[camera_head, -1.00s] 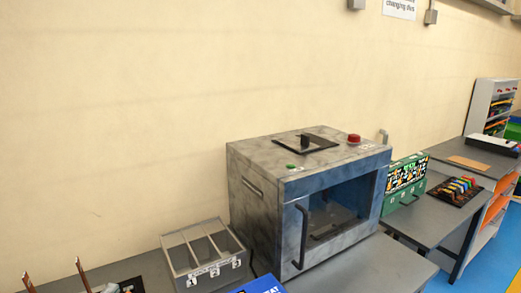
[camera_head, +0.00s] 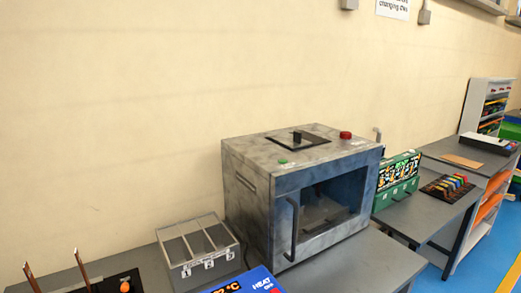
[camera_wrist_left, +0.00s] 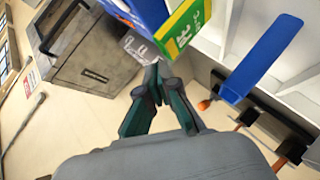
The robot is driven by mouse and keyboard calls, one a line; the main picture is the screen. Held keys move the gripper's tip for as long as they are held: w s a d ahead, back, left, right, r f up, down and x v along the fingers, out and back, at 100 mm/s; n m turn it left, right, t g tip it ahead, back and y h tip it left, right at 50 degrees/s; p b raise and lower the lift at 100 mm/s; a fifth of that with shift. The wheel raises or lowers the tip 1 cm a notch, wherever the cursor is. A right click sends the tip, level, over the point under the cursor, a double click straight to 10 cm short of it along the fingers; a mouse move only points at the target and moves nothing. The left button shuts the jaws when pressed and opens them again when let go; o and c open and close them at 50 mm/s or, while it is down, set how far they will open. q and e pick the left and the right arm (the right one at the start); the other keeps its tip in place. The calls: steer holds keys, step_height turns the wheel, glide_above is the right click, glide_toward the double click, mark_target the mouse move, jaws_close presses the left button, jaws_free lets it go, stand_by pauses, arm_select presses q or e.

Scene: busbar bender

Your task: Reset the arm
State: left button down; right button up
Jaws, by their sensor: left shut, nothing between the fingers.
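My left gripper (camera_wrist_left: 153,85) shows in the left wrist view, with its two dark green fingers together and nothing between them. It points toward the grey bender-like machine (camera_wrist_left: 95,55) and the blue and green panel (camera_wrist_left: 165,20), and I see no contact with either. Neither gripper shows in the head view. There the grey metal machine (camera_head: 300,190) stands on the table, with a dark window, a front handle, a green button (camera_head: 283,162) and a red button (camera_head: 346,135) on top.
A grey three-slot bin (camera_head: 198,248) stands left of the machine, and a blue panel (camera_head: 245,284) is in front. Upright copper-coloured strips (camera_head: 82,270) stand at lower left. A blue bar (camera_wrist_left: 262,58) is in the wrist view.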

arm_select(q)
steer(key=s+d+f+m+g, duration=0.1)
steer(key=s, duration=0.1)
steer(key=s+d+f+m+g+y, duration=0.1)
steer(key=s+d+f+m, duration=0.1)
steer(key=s, duration=0.1)
steer(key=s+d+f+m+g, duration=0.1)
steer(key=s+d+m+g, duration=0.1)
steer(key=s, duration=0.1)
steer(key=shift+f, duration=0.4)
steer(key=s+m+g+y, duration=0.3)
steer(key=s+m+g, duration=0.25)
steer(key=s, duration=0.75)
step_height(320, 180, down, 28)
steer(key=r+g+b, duration=0.1)
steer(key=b, duration=0.1)
steer(key=s+a+f+g+b, duration=0.1)
steer(key=s+a+f, duration=0.1)
steer(key=s+f, duration=1.5)
step_height(320, 180, down, 2)
steer(key=shift+s+f+m, duration=0.2)
steer(key=shift+s+m, duration=0.15)
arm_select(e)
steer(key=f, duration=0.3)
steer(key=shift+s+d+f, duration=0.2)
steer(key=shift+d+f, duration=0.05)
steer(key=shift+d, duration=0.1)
arm_select(q)
steer(key=shift+a, duration=0.1)
